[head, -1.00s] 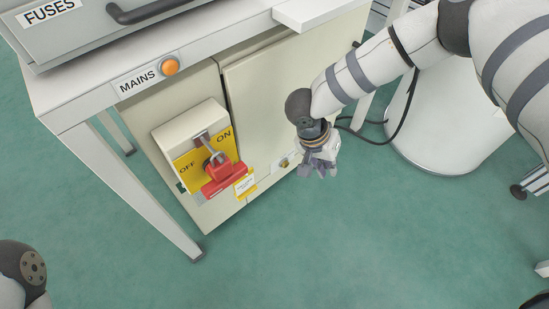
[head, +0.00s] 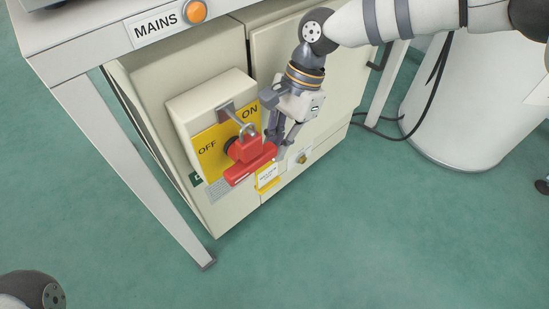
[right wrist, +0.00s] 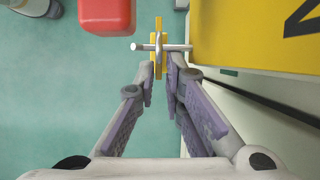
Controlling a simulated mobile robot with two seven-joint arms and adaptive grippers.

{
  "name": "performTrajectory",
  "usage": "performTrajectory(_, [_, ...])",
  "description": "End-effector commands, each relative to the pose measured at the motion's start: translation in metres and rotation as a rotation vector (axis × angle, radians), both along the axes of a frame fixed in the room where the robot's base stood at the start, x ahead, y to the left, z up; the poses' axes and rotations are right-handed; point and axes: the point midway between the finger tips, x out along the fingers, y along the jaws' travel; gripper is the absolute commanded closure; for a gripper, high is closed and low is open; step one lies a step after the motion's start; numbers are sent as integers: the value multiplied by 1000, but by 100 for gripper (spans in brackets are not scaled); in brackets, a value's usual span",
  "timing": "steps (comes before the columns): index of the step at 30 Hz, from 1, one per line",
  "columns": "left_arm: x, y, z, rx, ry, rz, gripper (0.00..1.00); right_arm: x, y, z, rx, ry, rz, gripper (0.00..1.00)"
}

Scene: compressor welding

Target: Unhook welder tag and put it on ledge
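The welder tag (head: 267,178), yellow and white, hangs below and right of the red lockout piece in the head view. In the right wrist view the yellow tag (right wrist: 158,68) is edge-on, with a ring over a metal peg (right wrist: 176,47). My right gripper (head: 277,150) points down beside the switch box. In the right wrist view its fingertips (right wrist: 159,68) stand either side of the tag's near part, with narrow gaps. My left gripper is out of view. I cannot tell which surface is the ledge.
The red handle and padlock (head: 248,160) sit on the yellow ON/OFF plate (head: 212,148) close left of my right gripper. The cabinet (head: 235,215) stands behind. The bench edge with the MAINS label (head: 156,27) and orange lamp (head: 195,11) is above. Floor in front is clear.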

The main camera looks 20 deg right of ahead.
Motion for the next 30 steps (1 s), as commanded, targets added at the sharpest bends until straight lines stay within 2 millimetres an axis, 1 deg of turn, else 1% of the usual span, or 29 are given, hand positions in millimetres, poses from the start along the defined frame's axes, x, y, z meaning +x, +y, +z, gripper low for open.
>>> performTrajectory(1, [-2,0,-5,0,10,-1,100,-3,1,-18,-4,10,-2,90])
performTrajectory(3, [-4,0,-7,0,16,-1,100,-4,6,-29,-4,10,-3,90])
performTrajectory(7, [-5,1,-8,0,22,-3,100,-6,11,-41,-4,8,-3,90])
performTrajectory(16, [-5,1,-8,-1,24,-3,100,-6,12,-43,-3,5,-4,90])
performTrajectory(18, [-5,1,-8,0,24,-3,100,-6,12,-43,-3,5,-4,100])
performTrajectory(30, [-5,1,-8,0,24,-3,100,-6,12,-43,-3,5,-4,100])
